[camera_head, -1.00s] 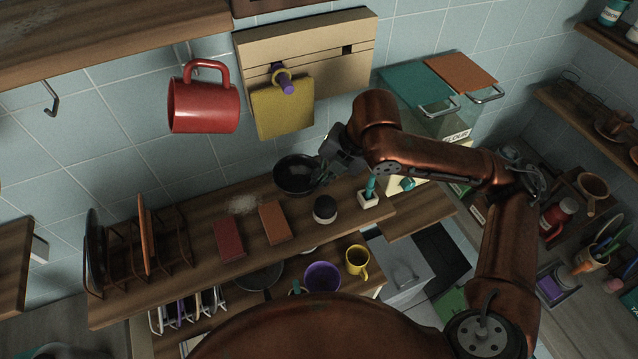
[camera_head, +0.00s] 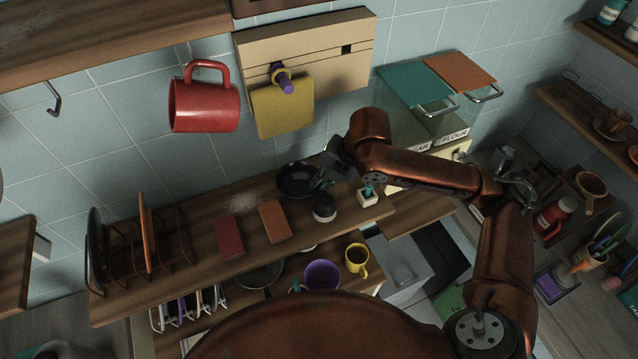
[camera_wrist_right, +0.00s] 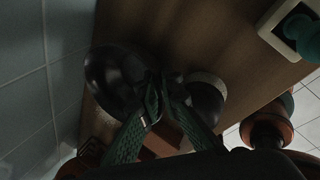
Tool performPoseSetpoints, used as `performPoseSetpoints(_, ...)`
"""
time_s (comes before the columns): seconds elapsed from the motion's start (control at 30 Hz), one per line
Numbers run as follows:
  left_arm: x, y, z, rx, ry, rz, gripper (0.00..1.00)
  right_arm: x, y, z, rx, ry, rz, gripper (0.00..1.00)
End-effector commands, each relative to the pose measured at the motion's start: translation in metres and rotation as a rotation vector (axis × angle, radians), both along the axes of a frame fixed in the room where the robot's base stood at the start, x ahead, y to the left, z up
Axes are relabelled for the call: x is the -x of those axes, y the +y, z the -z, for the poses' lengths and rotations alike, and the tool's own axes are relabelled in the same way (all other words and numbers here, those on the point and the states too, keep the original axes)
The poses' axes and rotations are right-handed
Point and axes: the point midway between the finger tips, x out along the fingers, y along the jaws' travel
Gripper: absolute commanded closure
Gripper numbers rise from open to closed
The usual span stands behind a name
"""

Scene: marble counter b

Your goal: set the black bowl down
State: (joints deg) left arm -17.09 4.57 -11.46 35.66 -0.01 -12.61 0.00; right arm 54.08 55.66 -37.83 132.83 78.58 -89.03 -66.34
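The black bowl (camera_head: 298,180) is upright over the back right part of the wooden shelf top (camera_head: 190,250), near the tiled wall. I cannot tell whether its base touches the wood. My right gripper (camera_head: 323,178) is at the bowl's right side. In the right wrist view the green-padded fingers (camera_wrist_right: 163,98) come together at the rim of the bowl (camera_wrist_right: 108,75), and they look shut on it. The exact contact is dark and partly hidden. My left gripper is not in view.
A black-and-white round container (camera_head: 324,207) stands close in front of the bowl. A white holder (camera_head: 367,197) is to the right. Two reddish-brown blocks (camera_head: 229,238) (camera_head: 275,221) and a dish rack (camera_head: 140,245) are to the left. A red mug (camera_head: 204,105) hangs above.

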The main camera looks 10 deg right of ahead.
Motion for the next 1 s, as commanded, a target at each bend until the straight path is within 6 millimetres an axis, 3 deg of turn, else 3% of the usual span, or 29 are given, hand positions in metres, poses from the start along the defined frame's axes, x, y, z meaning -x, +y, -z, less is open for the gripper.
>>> performPoseSetpoints(0.2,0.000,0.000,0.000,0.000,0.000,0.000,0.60,0.000,0.000,0.000,0.000,0.000,0.000,0.78)
performPoseSetpoints(0.57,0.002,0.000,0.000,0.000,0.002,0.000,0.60,0.000,-0.001,-0.006,0.001,-0.003,0.001,0.78)
performPoseSetpoints(1.0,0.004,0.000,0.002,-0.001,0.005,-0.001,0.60,0.019,-0.030,-0.082,0.002,-0.004,0.002,0.78)
